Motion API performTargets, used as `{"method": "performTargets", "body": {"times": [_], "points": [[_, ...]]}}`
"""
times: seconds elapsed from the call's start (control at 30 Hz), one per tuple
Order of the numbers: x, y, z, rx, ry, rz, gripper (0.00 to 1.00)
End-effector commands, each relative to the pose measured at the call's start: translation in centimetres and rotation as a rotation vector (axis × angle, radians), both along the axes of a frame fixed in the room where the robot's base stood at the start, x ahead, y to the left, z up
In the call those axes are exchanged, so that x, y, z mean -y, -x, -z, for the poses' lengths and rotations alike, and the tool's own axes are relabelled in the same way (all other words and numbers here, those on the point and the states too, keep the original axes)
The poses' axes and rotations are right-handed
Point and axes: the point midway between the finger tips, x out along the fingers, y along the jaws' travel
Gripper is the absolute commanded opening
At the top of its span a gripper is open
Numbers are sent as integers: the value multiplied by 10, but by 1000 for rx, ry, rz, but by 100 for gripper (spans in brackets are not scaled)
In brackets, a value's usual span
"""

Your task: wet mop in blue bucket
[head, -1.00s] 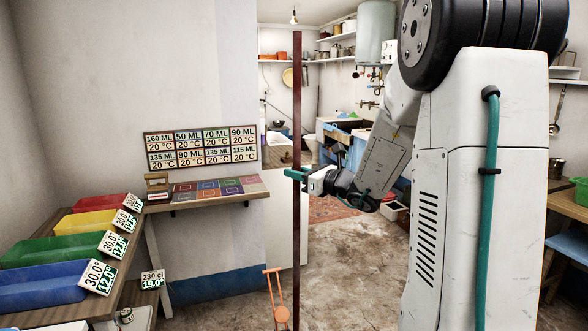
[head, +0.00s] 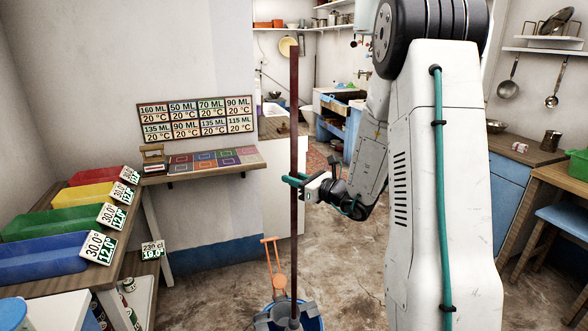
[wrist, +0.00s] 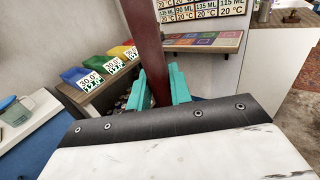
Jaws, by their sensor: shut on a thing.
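My gripper (head: 296,180) is shut on the dark red-brown pole of the mop (head: 294,110). The pole stands nearly upright and runs down to the bottom edge of the head view. In the wrist view the teal fingers (wrist: 158,84) close on both sides of the pole (wrist: 145,40). The blue bucket (head: 317,323) shows only in part at the bottom of the head view. The pole's lower end is at the bucket, with grey parts around it. I cannot tell whether these are the mop head or a wringer. An orange handle (head: 273,262) rises beside the pole.
A bench at the left carries red, yellow, green and blue trays (head: 42,258) with number cards. A shelf with coloured squares (head: 215,161) is on the wall behind the pole. A wooden table (head: 560,177) and blue stool stand at the right. Bare floor (head: 365,255) lies between.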

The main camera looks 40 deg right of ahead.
Motion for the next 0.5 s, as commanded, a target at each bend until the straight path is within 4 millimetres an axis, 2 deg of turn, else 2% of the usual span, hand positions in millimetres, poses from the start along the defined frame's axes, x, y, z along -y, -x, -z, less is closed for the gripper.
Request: {"method": "performTargets", "body": {"times": [0.5], "points": [[0, 0, 59, 0, -2, -1, 0]]}}
